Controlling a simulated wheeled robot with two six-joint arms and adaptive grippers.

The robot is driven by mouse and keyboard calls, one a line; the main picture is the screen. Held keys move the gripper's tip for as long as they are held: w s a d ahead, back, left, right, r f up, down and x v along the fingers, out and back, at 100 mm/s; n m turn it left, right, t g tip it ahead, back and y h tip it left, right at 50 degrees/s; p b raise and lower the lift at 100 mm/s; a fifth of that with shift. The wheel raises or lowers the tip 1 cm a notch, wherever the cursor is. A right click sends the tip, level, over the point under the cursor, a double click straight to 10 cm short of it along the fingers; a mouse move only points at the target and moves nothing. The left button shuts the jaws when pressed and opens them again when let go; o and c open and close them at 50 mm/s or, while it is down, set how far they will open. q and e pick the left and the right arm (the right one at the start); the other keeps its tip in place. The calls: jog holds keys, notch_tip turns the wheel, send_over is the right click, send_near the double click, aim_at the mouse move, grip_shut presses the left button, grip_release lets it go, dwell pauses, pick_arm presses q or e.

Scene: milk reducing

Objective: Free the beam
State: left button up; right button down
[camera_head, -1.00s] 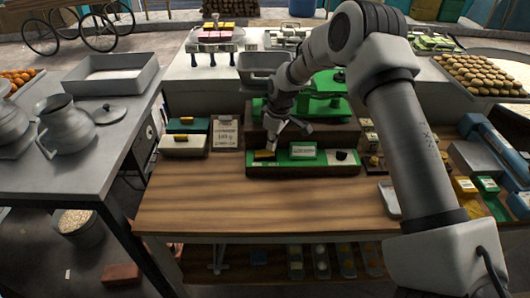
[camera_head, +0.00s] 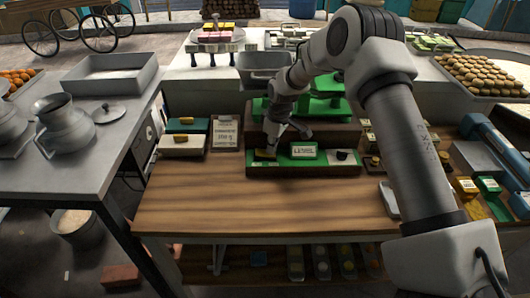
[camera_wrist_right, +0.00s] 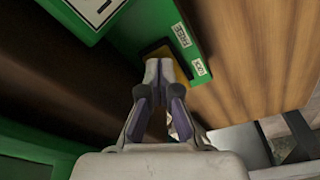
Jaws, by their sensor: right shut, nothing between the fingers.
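A long green-topped control panel (camera_head: 325,170) sits at the back of the wooden table, with a yellow lever (camera_head: 265,154) at its left end. The green scale (camera_head: 322,106) stands on a dark block behind. My right gripper (camera_head: 275,146) is shut and empty at the lever. In the right wrist view its fingertips (camera_wrist_right: 159,65) are together beside the yellow lever (camera_wrist_right: 158,49) and partly cover it; contact is unclear. Two small labels (camera_wrist_right: 190,50) lie beside it. My left gripper is not in view.
A card on a stand (camera_head: 225,133) and white and green boxes (camera_head: 182,146) are left of the panel. Small weights and boxes (camera_head: 373,162) are on its right. The table front (camera_head: 250,205) is clear. My right arm crosses the right side.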

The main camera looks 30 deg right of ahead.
notch_tip(320, 180, up, 7)
jog(key=p, duration=0.5)
dwell(0.4)
